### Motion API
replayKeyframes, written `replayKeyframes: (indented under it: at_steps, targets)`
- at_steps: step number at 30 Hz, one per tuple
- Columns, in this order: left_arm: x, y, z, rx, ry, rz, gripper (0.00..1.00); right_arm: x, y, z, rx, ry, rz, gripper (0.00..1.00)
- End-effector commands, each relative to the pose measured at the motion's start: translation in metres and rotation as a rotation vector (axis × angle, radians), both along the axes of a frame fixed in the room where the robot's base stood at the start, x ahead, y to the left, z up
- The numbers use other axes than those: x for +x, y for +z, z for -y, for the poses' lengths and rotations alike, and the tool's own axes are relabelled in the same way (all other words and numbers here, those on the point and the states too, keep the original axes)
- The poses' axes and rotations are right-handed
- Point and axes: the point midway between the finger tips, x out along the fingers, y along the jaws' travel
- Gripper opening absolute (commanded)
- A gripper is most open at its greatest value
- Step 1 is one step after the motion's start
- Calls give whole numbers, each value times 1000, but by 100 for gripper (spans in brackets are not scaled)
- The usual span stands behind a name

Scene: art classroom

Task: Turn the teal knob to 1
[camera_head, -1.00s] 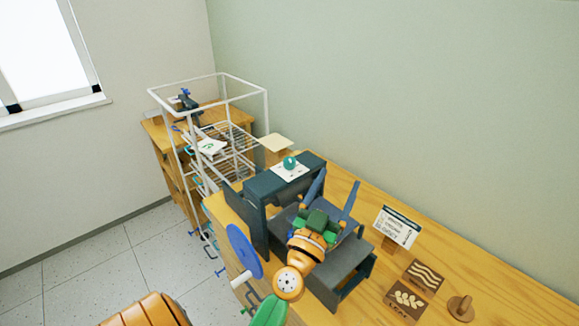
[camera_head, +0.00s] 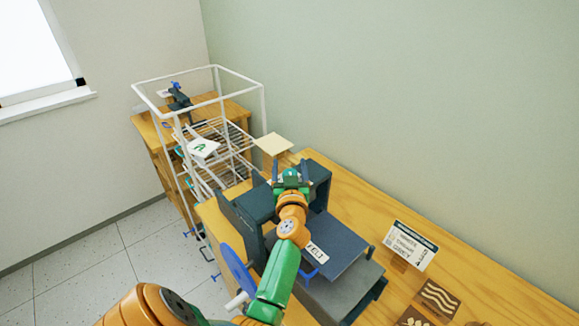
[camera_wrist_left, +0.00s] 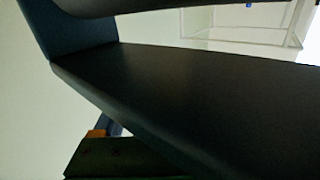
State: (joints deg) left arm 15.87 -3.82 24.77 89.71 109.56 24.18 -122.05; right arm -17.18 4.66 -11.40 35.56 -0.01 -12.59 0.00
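The dark blue-grey press (camera_head: 322,177) stands on the wooden table, with a flat bed in front of its upright frame. My left arm reaches across it, and my left gripper (camera_head: 290,170) is at the top of the frame, over the teal knob's place. Its two dark fingers stand apart. The knob is mostly or wholly hidden by the gripper, so its pointer and numbers cannot be read, and contact cannot be told. The left wrist view is filled by a dark surface close to the camera and does not show the knob. My right gripper is not in view.
A blue wheel (camera_head: 236,268) is at the press's left side. A labelled card (camera_head: 410,246) and a wave-pattern block (camera_head: 438,298) stand to the right on the table (camera_head: 480,275). A white wire rack (camera_head: 217,133) stands behind on the left.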

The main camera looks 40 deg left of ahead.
Motion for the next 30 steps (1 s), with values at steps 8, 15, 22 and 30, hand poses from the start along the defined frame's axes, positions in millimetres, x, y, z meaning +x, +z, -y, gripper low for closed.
replayKeyframes:
  at_steps: [8,15,22,30]
  targets:
    - [0,0,1,1,-1,1,0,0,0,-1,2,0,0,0]
    - [0,-1,0,0,15,-1,0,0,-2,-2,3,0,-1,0]
    - [-2,-3,-2,-4,123,-5,0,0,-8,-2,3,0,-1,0]
    - [-8,-4,-6,-3,361,-1,0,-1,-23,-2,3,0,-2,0]
